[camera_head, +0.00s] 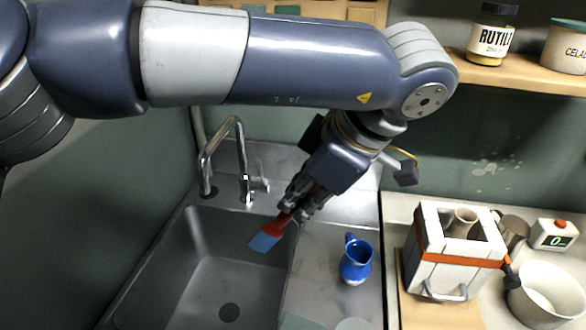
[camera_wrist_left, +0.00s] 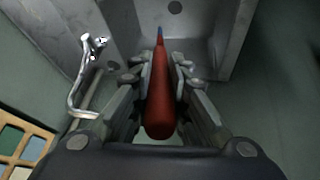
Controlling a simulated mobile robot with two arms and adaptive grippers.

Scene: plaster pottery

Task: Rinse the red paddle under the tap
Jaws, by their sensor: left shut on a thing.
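The red paddle (camera_head: 281,226) has a red handle and a flat blue end (camera_head: 263,242). My left gripper (camera_head: 297,201) is shut on its handle and holds it tilted, blue end down, over the right edge of the sink (camera_head: 190,262). In the left wrist view the red handle (camera_wrist_left: 160,105) lies between the fingers, its blue tip pointing away. The chrome tap (camera_head: 238,135) stands at the back of the sink, left of the paddle and apart from it. It also shows in the left wrist view (camera_wrist_left: 78,88). I see no water. My right gripper is out of view.
A blue jug (camera_head: 356,260) stands on the metal drainboard (camera_head: 325,262) right of the sink. Further right are a white crate with an orange band (camera_head: 428,243), a white bowl (camera_head: 545,290) and a timer (camera_head: 553,235). A shelf (camera_head: 510,75) with jars is above.

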